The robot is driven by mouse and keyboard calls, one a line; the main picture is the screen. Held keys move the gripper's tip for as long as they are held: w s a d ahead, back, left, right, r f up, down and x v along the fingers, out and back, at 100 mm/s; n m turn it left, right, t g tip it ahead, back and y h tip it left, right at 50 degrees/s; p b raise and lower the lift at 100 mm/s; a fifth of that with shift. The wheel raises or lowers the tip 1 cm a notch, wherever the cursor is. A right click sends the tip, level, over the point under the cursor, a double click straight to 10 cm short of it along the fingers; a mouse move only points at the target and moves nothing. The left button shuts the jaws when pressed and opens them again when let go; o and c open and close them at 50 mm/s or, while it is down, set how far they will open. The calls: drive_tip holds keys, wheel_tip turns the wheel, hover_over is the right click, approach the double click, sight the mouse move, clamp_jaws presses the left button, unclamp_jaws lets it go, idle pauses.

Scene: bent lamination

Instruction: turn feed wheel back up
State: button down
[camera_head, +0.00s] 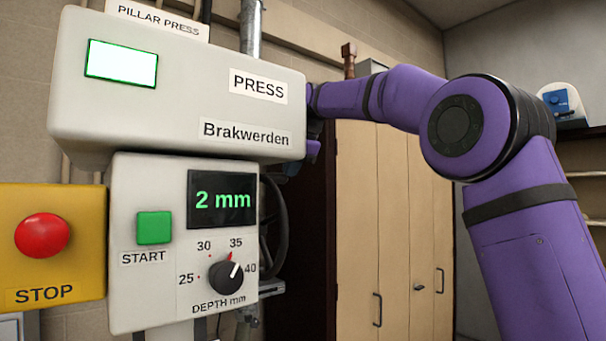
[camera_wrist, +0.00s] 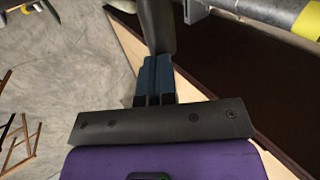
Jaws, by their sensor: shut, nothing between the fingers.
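The pillar press has a dark feed wheel (camera_head: 284,235), partly showing behind the right edge of its control box. The box and press head hide the rest of the wheel. My arm reaches behind the press head, which hides my gripper in the head view. In the wrist view my gripper (camera_wrist: 155,70) is shut, its fingers together and empty. A dark grey rounded bar (camera_wrist: 157,25) lies just beyond the fingertips, perhaps part of the wheel. I cannot tell whether they touch.
The press panel shows a "2 mm" display (camera_head: 222,200), a green START button (camera_head: 154,228) and a depth knob (camera_head: 226,277). A red STOP button (camera_head: 42,235) is at left. Tan cabinets (camera_head: 385,220) stand behind. A metal bar with yellow (camera_wrist: 306,20) crosses the wrist view's upper right.

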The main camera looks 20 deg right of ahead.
drive_tip(key=shift+w+a, duration=0.2)
drive_tip(key=shift+w, duration=0.55)
drive_tip(key=shift+r, duration=0.15)
drive_tip(key=v, duration=1)
drive_tip(key=shift+s+r, duration=0.2)
drive_tip(key=shift+r, duration=0.05)
